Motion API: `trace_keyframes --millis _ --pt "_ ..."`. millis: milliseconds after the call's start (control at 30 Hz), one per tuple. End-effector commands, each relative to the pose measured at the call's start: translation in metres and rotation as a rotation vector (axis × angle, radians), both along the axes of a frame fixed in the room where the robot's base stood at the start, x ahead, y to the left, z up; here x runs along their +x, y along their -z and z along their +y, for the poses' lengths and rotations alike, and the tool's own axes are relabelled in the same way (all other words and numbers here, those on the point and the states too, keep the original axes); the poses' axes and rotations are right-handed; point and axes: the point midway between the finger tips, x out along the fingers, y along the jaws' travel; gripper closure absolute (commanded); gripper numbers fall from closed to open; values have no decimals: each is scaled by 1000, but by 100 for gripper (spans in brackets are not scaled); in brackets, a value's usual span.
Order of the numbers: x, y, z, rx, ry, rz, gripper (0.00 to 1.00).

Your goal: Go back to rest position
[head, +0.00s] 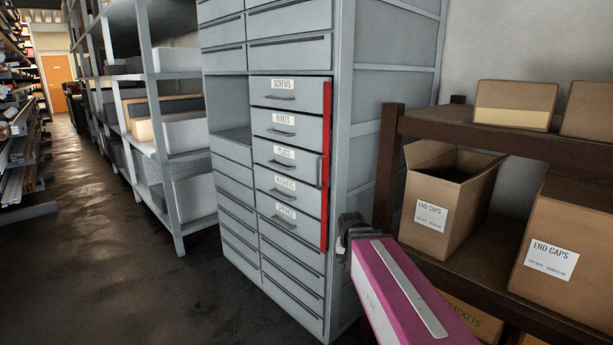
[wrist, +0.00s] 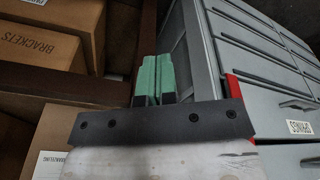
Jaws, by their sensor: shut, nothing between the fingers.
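My gripper (head: 349,228) is at the front right corner of the grey drawer cabinet (head: 345,130), at the end of my magenta arm, and looks empty. In the wrist view, its two green fingers (wrist: 153,60) are together with nothing between them. They point into the space between the cabinet side and the brown shelf. In the head view the fingertips are hard to make out. The labelled drawers, such as the screws drawer (head: 290,94) and the springs drawer (head: 290,232), look closed. A red upright bar (head: 326,165) runs along their right edge.
A brown rack (head: 390,165) with end caps boxes (head: 432,222) stands close on the right. A brackets box (wrist: 40,50) shows in the wrist view. Grey shelving (head: 152,110) stands back left. The aisle floor (head: 100,240) at left is clear.

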Motion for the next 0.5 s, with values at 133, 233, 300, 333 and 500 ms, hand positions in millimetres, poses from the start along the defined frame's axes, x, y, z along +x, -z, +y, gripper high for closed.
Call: trace_keyframes --millis 133,233,300,333,500 --pt "-23 35 -14 11 -73 55 100" --pt "-37 55 -21 22 -123 87 100" --pt "-47 68 -26 30 -157 108 100" --pt "-51 73 -28 33 -169 116 100" --pt "-68 95 -35 51 -226 147 100"
